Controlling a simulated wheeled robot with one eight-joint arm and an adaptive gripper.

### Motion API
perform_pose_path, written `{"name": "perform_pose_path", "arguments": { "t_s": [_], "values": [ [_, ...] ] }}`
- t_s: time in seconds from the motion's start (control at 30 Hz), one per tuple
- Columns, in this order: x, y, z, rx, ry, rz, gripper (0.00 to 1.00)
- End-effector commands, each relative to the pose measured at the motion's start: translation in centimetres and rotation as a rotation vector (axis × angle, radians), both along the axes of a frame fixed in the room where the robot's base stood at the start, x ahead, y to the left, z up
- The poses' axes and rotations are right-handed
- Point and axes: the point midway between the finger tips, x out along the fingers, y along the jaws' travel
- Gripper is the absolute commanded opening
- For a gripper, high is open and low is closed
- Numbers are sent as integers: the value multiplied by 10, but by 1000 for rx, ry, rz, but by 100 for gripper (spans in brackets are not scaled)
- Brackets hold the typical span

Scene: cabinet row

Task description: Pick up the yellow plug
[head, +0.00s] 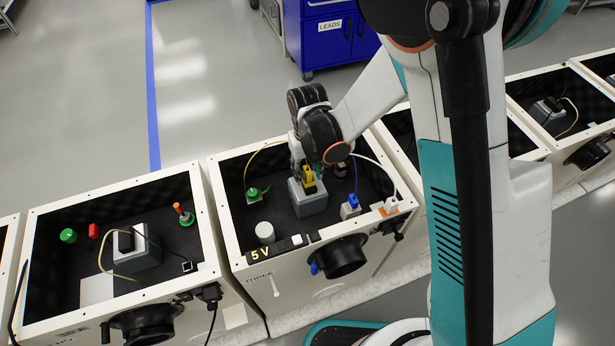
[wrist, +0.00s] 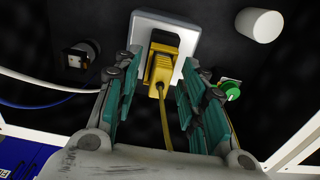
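The yellow plug (wrist: 162,68) sits on a grey-white block inside the open cabinet, with its yellow cable trailing toward my wrist camera. In the head view the yellow plug (head: 308,180) shows on top of the grey block (head: 313,203). My gripper (wrist: 158,85) is open, with one teal-padded finger on each side of the plug and a visible gap on both sides. In the head view my gripper (head: 308,172) is directly over the block and partly hides the plug.
A green connector (head: 253,193), a white cylinder (head: 265,231) and a blue plug (head: 350,206) stand around the block. The cabinet's white rim (head: 214,195) encloses them. A neighbouring cabinet (head: 30,250) stands at left. A blue cart (head: 320,35) stands behind.

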Motion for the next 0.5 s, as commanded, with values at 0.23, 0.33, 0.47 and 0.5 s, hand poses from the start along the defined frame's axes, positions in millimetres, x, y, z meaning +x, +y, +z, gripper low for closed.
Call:
{"name": "perform_pose_path", "arguments": {
  "t_s": [0.23, 0.33, 0.47, 0.5],
  "values": [
    [0, 0, -1, 0, 0, 0, 34],
    [0, 0, -1, 0, 0, 0, 11],
    [0, 0, -1, 0, 0, 0, 0],
    [0, 0, -1, 0, 0, 0, 0]
  ]
}}
